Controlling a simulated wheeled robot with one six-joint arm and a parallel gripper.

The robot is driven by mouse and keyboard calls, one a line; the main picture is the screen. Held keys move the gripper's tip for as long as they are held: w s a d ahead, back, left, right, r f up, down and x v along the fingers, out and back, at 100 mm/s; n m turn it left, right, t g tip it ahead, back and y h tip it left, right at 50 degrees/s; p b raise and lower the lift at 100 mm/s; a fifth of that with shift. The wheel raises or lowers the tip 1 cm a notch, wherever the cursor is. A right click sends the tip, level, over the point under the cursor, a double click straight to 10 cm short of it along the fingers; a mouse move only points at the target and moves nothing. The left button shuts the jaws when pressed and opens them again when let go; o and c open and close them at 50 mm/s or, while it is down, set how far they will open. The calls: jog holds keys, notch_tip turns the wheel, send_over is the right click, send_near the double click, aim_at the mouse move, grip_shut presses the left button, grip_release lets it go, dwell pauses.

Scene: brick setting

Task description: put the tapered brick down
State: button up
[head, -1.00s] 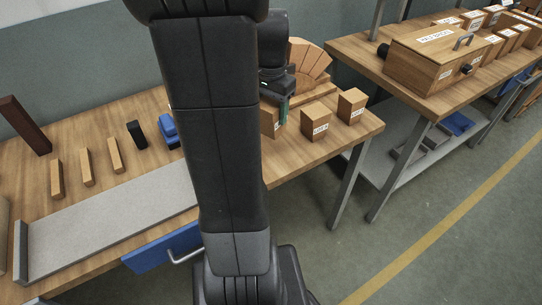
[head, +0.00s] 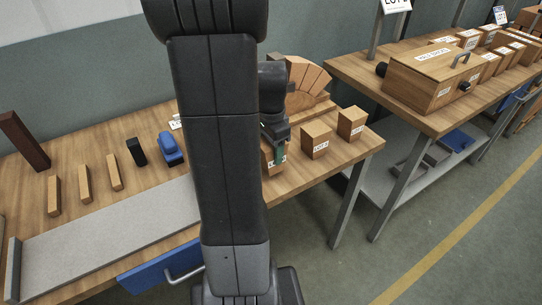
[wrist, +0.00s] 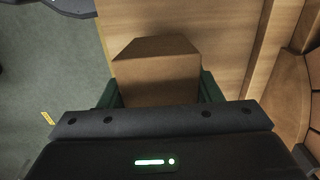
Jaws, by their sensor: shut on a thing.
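The tapered brick (wrist: 157,75) is between the green-sided fingers of my gripper (wrist: 160,92) in the wrist view, its narrower end pointing away from the camera. My gripper is shut on it, a finger on each side. In the head view my gripper (head: 275,138) hangs near the front edge of the wooden bench (head: 225,183), partly behind my arm. The brick (head: 268,162) shows below it, with a white label partly visible. I cannot tell whether the brick touches the bench top.
Two labelled bricks (head: 316,141) (head: 351,124) stand right of my gripper. A brick arch (head: 308,80) stands behind it. A blue tool (head: 171,148), a black block (head: 136,151) and several slim wooden pieces (head: 84,184) stand on the left. The floor (wrist: 45,75) lies beyond the bench edge.

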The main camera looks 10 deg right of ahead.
jog(key=shift+f, duration=1.35)
jog(key=shift+f, duration=0.1)
jog(key=shift+f, duration=0.15)
jog(key=o, duration=1.2)
jog(key=shift+c, duration=0.2)
notch_tip(320, 180, up, 12)
jog(key=shift+r+p, duration=0.25)
jog(key=shift+p, duration=0.25)
